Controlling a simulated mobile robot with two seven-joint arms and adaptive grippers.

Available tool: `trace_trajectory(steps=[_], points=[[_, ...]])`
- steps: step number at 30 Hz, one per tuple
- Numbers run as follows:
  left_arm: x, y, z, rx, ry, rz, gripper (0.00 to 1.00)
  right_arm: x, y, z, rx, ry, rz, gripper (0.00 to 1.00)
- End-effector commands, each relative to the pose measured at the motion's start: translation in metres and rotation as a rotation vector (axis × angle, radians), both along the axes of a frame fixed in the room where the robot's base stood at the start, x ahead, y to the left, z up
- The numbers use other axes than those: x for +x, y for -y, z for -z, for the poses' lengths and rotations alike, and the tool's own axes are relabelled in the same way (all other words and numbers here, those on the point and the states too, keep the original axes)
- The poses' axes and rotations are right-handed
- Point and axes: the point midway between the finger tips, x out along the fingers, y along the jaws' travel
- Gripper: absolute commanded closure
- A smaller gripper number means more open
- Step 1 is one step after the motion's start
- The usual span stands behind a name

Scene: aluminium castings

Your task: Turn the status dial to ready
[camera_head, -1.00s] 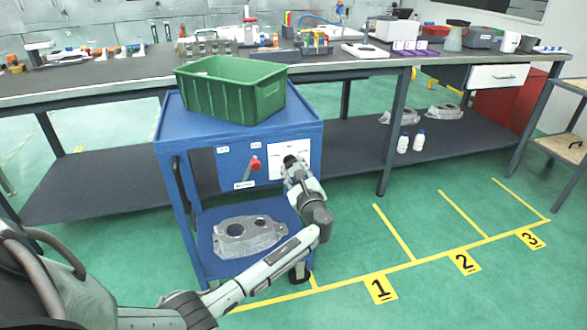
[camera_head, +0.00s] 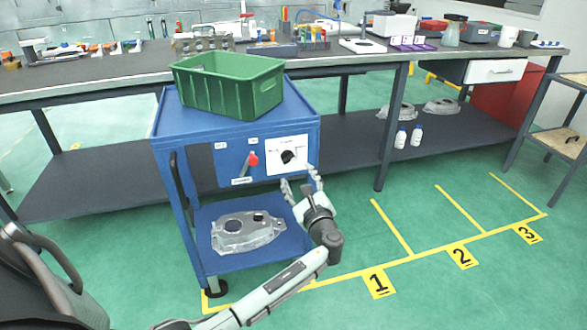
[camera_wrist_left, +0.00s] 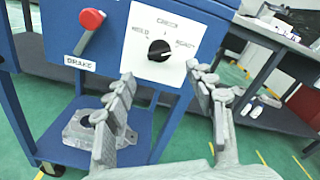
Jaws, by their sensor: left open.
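The status dial is a round black knob (camera_head: 288,157) on a white panel (camera_head: 273,166) on the front of the blue cart. In the left wrist view the dial (camera_wrist_left: 158,49) has labels around it, with one reading like READY on its right. I cannot tell surely which label its pointer faces. My left gripper (camera_head: 301,178) is open and empty, just in front of and below the dial, apart from it. In the left wrist view its fingers (camera_wrist_left: 160,72) are spread to either side below the dial. My right gripper is not in view.
A red-knobbed brake lever (camera_head: 252,160) sits left of the dial on the blue cart (camera_head: 190,129). A green crate (camera_head: 215,95) stands on top; a metal casting (camera_head: 247,233) lies on the lower shelf. A long workbench (camera_head: 110,68) runs behind. Floor to the right is clear.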

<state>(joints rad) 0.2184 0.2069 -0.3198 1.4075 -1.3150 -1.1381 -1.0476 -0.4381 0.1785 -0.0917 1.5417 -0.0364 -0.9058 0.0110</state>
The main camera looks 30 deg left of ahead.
Motion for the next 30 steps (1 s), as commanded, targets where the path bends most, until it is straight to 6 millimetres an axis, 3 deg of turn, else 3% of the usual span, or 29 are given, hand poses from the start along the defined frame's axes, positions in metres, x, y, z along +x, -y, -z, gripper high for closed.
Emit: trace_trajectory(steps=[3,9,30], points=[[-0.015,0.018,0.001,-0.003,-0.001,0.001,0.45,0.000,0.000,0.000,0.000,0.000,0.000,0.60],[-0.028,0.033,0.000,0.000,-0.001,0.000,0.45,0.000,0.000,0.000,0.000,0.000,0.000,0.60],[-0.030,0.035,0.000,0.001,0.000,0.001,0.45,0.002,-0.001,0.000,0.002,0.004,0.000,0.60]])
